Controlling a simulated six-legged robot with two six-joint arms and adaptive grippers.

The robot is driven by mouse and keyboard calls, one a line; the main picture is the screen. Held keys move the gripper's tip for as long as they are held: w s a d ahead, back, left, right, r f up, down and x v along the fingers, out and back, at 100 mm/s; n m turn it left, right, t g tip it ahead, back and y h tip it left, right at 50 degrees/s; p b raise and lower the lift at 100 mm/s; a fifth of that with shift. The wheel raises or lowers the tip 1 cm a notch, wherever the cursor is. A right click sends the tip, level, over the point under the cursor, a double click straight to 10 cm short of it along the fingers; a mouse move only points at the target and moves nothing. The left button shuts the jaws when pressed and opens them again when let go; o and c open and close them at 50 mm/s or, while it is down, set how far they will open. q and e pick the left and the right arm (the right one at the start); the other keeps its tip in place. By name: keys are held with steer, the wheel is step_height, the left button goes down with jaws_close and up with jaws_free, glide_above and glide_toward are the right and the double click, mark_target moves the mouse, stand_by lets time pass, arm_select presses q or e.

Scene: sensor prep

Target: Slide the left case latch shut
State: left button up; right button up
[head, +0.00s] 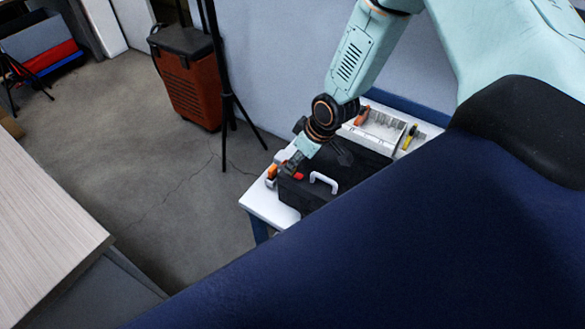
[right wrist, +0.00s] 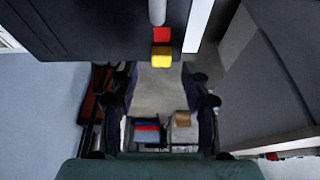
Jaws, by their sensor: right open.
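The black case (head: 345,172) lies on a small white table, with a pale handle (head: 322,181) on its front. A red latch part (head: 297,176) shows at the case's left end. In the right wrist view, the case (right wrist: 80,25) fills the upper left, and a red block (right wrist: 162,35) with a yellow block (right wrist: 162,54) sits at its edge. My right gripper (head: 291,163) is beside the latch; the head view does not show whether they touch. In the right wrist view the fingers (right wrist: 162,92) are wide apart, with nothing between them, below the yellow block.
The white table (head: 262,205) also holds a white tray (head: 378,128) of small parts and a yellow tool (head: 410,136) behind the case. An orange item (head: 272,172) lies left of the case. A tripod (head: 226,100) and a red-brown bin (head: 190,85) stand beyond, on open floor.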

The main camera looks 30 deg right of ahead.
steer(key=shift+w+f+b, duration=0.1)
steer(key=shift+f+b, duration=0.2)
steer(key=shift+f, duration=0.3)
steer(key=shift+w+a+f+b, duration=0.2)
steer(key=shift+a+f+b, duration=0.05)
steer(key=shift+f+b, duration=0.25)
steer(key=shift+w+a+f, duration=0.15)
steer(key=shift+f, duration=0.05)
steer(key=shift+w+f, duration=0.2)
steer(key=shift+f, duration=0.05)
steer(key=shift+s, duration=0.1)
steer(key=shift+r, duration=0.1)
steer(key=shift+c, duration=0.2)
steer(key=c, duration=0.5)
jaws_close()
